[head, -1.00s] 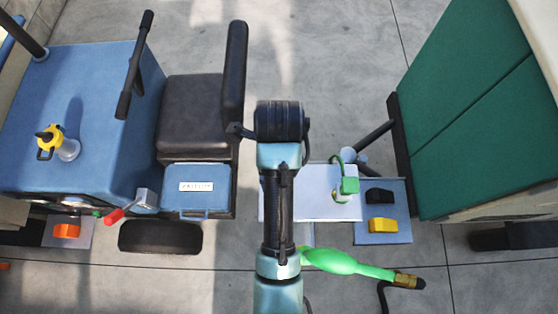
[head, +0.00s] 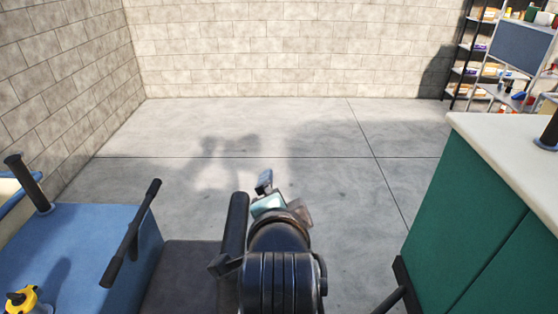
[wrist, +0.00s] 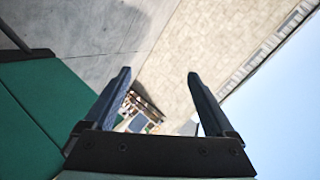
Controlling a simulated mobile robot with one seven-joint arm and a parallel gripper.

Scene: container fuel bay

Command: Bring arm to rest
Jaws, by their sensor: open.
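My arm (head: 280,268) rises from the bottom middle of the head view, in front of the dark seat. Its far end is foreshortened behind a black joint, so the fingers are not clear there. In the wrist view my gripper (wrist: 158,76) shows two dark fingers spread wide apart. Nothing is held between them. Through the gap I see a distant shelf and the pale block wall.
A blue vehicle (head: 75,245) with a black bar and a yellow-capped item (head: 24,300) stands at left. A green cabinet (head: 470,215) with a pale top stands at right. A stocked shelf (head: 480,50) is at back right. The middle floor is clear.

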